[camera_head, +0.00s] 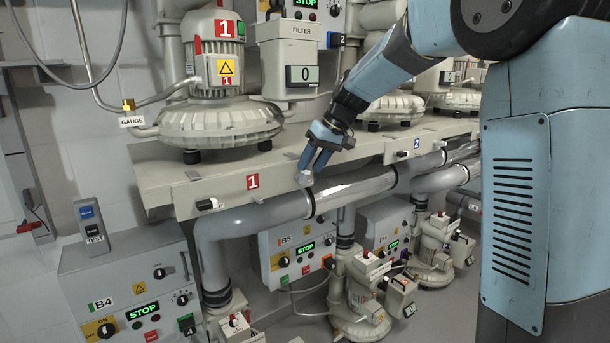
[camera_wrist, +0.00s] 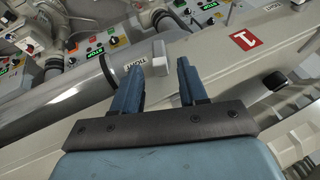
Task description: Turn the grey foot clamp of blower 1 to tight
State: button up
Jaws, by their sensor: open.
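Blower 1 (camera_head: 215,118) is a round cream machine with a red 1, standing on a long beam at the left. The grey foot clamp (camera_head: 304,180) sits on the beam's front, right of the red 1 plate. In the wrist view the clamp (camera_wrist: 151,54) is a small pale grey block just beyond the fingertips, nearer the left finger. My gripper (camera_head: 316,164) is open and empty, pointing down just above the clamp. In the wrist view its fingers (camera_wrist: 159,72) stand apart, with the clamp ahead of the gap.
A thick grey pipe (camera_head: 265,215) runs below the beam. Control box B5 (camera_head: 297,250) hangs beneath. The beam front around the clamp is clear.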

aim_at(306, 181)
jog(key=shift+x, duration=2.05)
jog(key=shift+d, duration=0.1)
grip_shut()
